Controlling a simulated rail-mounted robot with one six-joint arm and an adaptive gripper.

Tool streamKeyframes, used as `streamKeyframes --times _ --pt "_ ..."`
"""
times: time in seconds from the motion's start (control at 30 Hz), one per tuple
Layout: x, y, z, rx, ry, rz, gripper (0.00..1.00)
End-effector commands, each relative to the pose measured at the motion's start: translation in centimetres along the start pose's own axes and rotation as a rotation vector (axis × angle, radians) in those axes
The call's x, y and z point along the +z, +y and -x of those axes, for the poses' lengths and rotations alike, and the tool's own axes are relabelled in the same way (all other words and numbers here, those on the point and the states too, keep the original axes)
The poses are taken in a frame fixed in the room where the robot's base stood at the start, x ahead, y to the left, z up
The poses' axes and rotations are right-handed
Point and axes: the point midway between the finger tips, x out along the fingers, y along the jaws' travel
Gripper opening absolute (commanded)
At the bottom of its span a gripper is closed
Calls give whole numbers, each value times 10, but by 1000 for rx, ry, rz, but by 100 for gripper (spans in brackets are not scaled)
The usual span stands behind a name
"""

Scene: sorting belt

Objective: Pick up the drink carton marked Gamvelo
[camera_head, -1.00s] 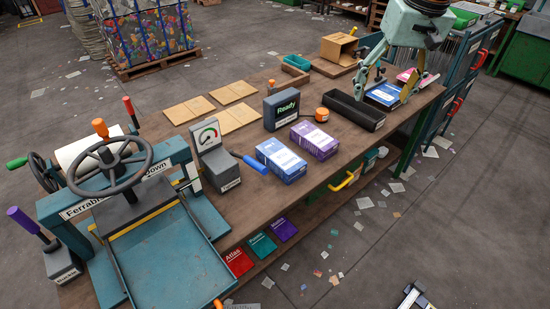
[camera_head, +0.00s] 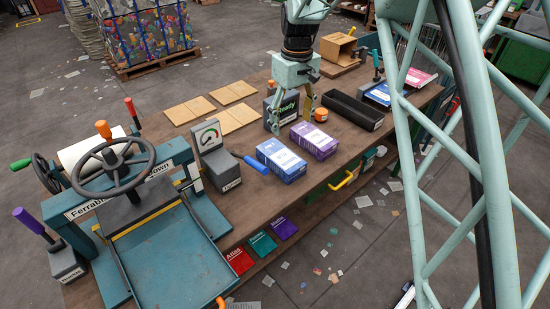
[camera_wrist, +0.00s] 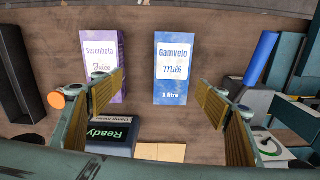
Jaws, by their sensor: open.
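The Gamvelo carton (camera_wrist: 171,68) is blue and white, marked Milk and 1 litre, and lies flat on the bench in the wrist view. In the head view the blue carton (camera_head: 281,160) lies left of a purple carton (camera_head: 314,141). The purple carton, marked Juice (camera_wrist: 103,66), is left of the Gamvelo one in the wrist view. My gripper (camera_wrist: 160,92) is open and empty, its fingers apart on either side of the Gamvelo carton's lower end in that picture. In the head view my gripper (camera_head: 293,124) hangs above the bench, behind the cartons.
A "Ready" box (camera_head: 282,104) stands just behind my gripper. An orange knob (camera_head: 321,114) and a long black tray (camera_head: 354,109) are to the right. A gauge block (camera_head: 218,160) and blue-handled tool (camera_head: 255,164) sit left of the cartons. A wheel press (camera_head: 122,180) fills the left end.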

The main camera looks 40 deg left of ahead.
Motion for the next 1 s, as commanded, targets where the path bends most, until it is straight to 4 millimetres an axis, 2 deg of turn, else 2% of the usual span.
streamKeyframes --times 0.1,0.3,0.77,1.0 --pt "-14 -15 -19 0 -15 49 68" --pt "-26 -28 -34 1 -28 92 68" --pt "-27 -30 -37 1 -30 98 68" --pt "-26 -30 -52 0 -31 98 68"
